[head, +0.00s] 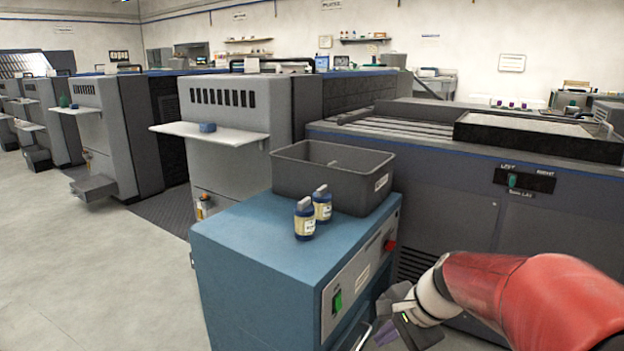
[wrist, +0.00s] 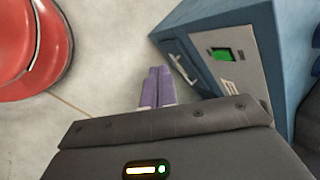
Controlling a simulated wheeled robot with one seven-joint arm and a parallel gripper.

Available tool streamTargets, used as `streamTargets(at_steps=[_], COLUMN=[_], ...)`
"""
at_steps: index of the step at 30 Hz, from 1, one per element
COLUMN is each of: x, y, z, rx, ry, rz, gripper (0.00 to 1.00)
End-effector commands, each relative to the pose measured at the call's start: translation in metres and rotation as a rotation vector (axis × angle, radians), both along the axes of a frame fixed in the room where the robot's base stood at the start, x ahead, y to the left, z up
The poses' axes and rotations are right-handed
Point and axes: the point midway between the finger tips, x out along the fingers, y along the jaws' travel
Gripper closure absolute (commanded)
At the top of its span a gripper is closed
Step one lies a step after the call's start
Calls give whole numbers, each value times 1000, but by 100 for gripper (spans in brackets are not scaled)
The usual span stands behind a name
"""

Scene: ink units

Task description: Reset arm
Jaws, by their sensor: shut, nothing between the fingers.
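My gripper (wrist: 158,88) shows in the wrist view with its two purple fingers together and nothing between them. It points down over the bare floor, just left of the front of the blue cabinet (wrist: 210,25). In the head view my red arm (head: 540,290) reaches in from the lower right.
The cabinet's front has a green switch (head: 337,301) and a red button (head: 390,246). A large grey machine (head: 450,180) stands behind. Open floor (head: 90,260) lies left.

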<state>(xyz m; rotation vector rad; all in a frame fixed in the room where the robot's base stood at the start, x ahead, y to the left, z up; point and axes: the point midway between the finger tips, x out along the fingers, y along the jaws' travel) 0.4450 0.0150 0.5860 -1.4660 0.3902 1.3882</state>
Motion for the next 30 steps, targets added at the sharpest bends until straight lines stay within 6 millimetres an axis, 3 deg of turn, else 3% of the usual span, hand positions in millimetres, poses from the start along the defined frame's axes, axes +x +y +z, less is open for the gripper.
streamTargets(at_steps=[1,6,13,19,30], x=[-21,-84,-147,-167,-169], y=[5,7,-5,-14,-15], z=[22,58,84,89,88], rx=[-69,-321,-630,-755,-767], ry=[-54,-201,-343,-385,-387], rz=[94,406,734,852,864], gripper=[100,100,100,100,100])
